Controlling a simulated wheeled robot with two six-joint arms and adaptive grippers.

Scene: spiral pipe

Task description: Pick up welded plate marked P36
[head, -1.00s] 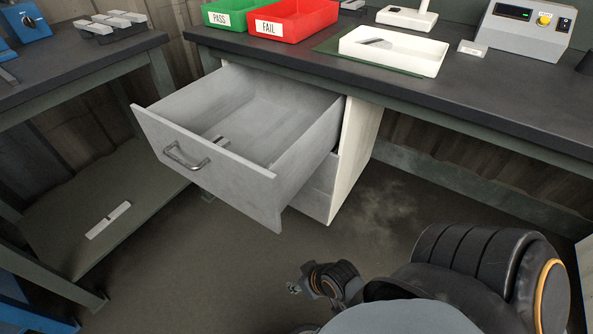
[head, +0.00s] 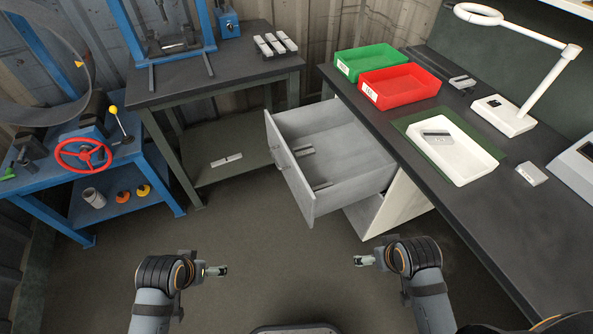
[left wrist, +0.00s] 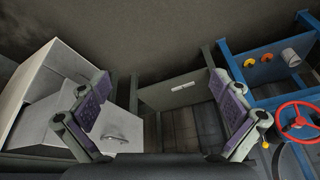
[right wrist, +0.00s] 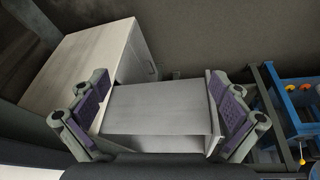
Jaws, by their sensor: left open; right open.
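Several plates show in the head view, and no P36 mark is readable on any of them. One pale plate (head: 227,160) lies on the low shelf under the back table; it also shows in the left wrist view (left wrist: 183,87). A grey plate (head: 437,134) lies in the white tray (head: 470,172). Small metal pieces (head: 303,151) lie in the open drawer (head: 345,160). Light plates (head: 276,44) sit in a row on the back table. My left gripper (head: 222,271) and right gripper (head: 359,261) are open and empty, over the floor in front of the drawer.
A green bin (head: 372,62) and a red bin (head: 400,86) stand on the dark workbench (head: 420,170) beside a white lamp (head: 503,115). A blue stand with a red handwheel (head: 83,155) is at left. The drawer juts out from the bench. The floor between is clear.

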